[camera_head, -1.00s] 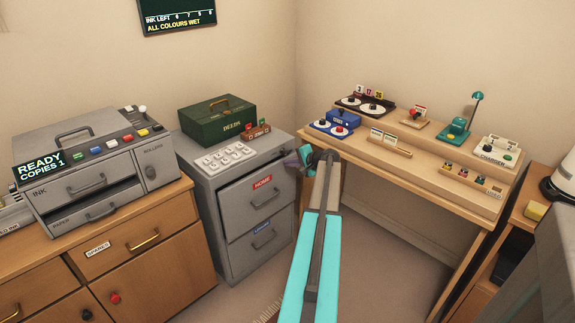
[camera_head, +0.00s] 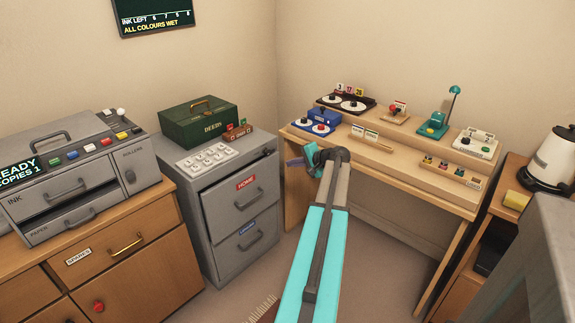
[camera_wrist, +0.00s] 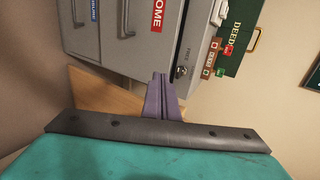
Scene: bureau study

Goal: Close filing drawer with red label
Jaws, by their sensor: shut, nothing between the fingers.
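The grey filing cabinet (camera_head: 196,240) stands in the corner. The lower drawer has a blue label (camera_head: 248,227). My gripper (camera_head: 296,162) is to the right of the cabinet, its purple fingers shut and empty. In the wrist view the fingers (camera_wrist: 160,92) point towards the cabinet, close to a round lock (camera_wrist: 181,72); the red label (camera_wrist: 158,14) shows beyond. I cannot tell whether they touch.
A green DEEDS box (camera_head: 200,123) and a white keypad (camera_head: 207,158) sit on the cabinet. A wooden desk (camera_head: 390,165) with small devices stands to the right. A wooden cupboard with a printer (camera_head: 75,165) stands to the left. Floor shows in front of the cabinet.

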